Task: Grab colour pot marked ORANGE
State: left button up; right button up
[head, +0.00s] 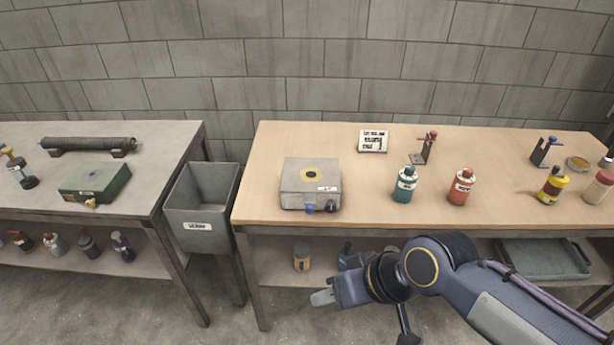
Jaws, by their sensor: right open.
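A small orange-brown pot (302,259) stands on the shelf below. My right gripper (322,298) is open, low in front of the bench, pointing left, left of and below the bench-top pots. I see nothing between its fingers. My left gripper is out of view.
A grey bin (201,208) separates the bench from a grey table (140,160). A tray (543,260) lies on the lower shelf.

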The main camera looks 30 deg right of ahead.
aim_at(460, 188)
jog(key=z, duration=2.1)
jog(key=i+u, duration=0.1)
jog(key=u, duration=0.3)
jog(key=l+u, duration=0.1)
jog(key=u, duration=0.35)
jog(key=i+l+u, duration=0.1)
jog(key=u, duration=0.3)
jog(key=i+l+u, duration=0.15)
jog(key=l+u, duration=0.25)
jog(key=l, duration=0.3)
jog(key=i+l+u, duration=0.1)
jog(key=l+u, duration=0.3)
jog(key=l, duration=1.25)
jog(key=i+u, duration=0.05)
